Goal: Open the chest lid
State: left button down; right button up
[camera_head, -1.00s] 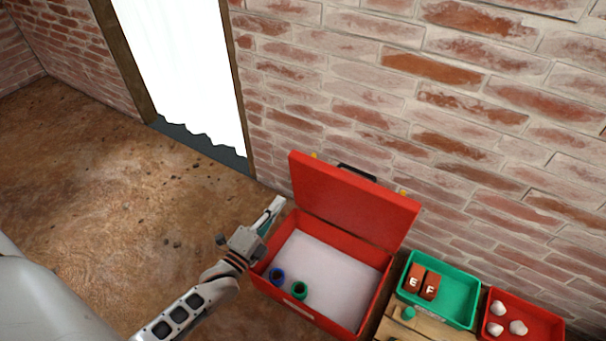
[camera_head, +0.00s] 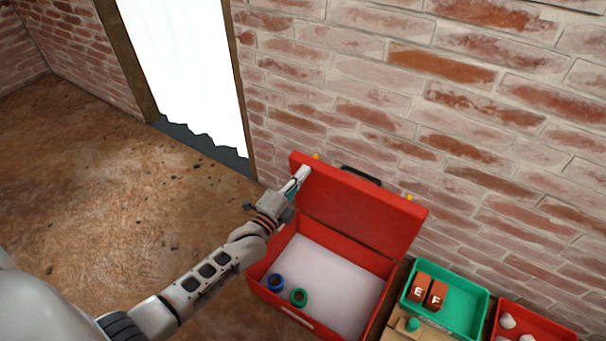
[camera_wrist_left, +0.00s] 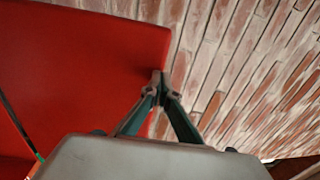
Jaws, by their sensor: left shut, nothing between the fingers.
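The red chest (camera_head: 255,288) stands on the floor by the brick wall. Its lid (camera_head: 355,212) is raised, standing up and leaning back toward the wall, with a dark handle (camera_head: 361,175) and yellow latches on its top edge. My left gripper (camera_head: 303,174) is shut and empty at the lid's upper left corner. In the left wrist view the lid (camera_wrist_left: 75,70) fills the left, and the closed fingertips (camera_wrist_left: 160,82) overlap its edge; I cannot tell whether they touch. My right gripper is not in view.
Inside the chest are a blue ring-like item (camera_head: 276,282) and a green one (camera_head: 299,296). To the right are a green tray (camera_head: 465,300) with two lettered red blocks and a red tray (camera_head: 545,325) with white lumps. Bare floor lies left.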

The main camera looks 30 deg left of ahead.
aim_at(312, 161)
pick_arm(q)
jog(key=shift+r, duration=0.1)
jog(key=shift+g, duration=0.8)
jog(key=w+p, duration=0.1)
jog(key=w, duration=0.1)
jog(key=w+r+p, duration=0.2)
jog(key=w, duration=0.1)
jog(key=shift+w+d+r, duration=0.15)
jog(key=shift+w+r, duration=0.05)
jog(key=shift+w, duration=0.1)
jog(key=shift+w+f+g, duration=0.5)
jog(key=shift+w+f, duration=0.05)
jog(key=shift+w, duration=0.25)
jog(key=shift+w+f, duration=0.1)
jog(key=shift+f, duration=0.3)
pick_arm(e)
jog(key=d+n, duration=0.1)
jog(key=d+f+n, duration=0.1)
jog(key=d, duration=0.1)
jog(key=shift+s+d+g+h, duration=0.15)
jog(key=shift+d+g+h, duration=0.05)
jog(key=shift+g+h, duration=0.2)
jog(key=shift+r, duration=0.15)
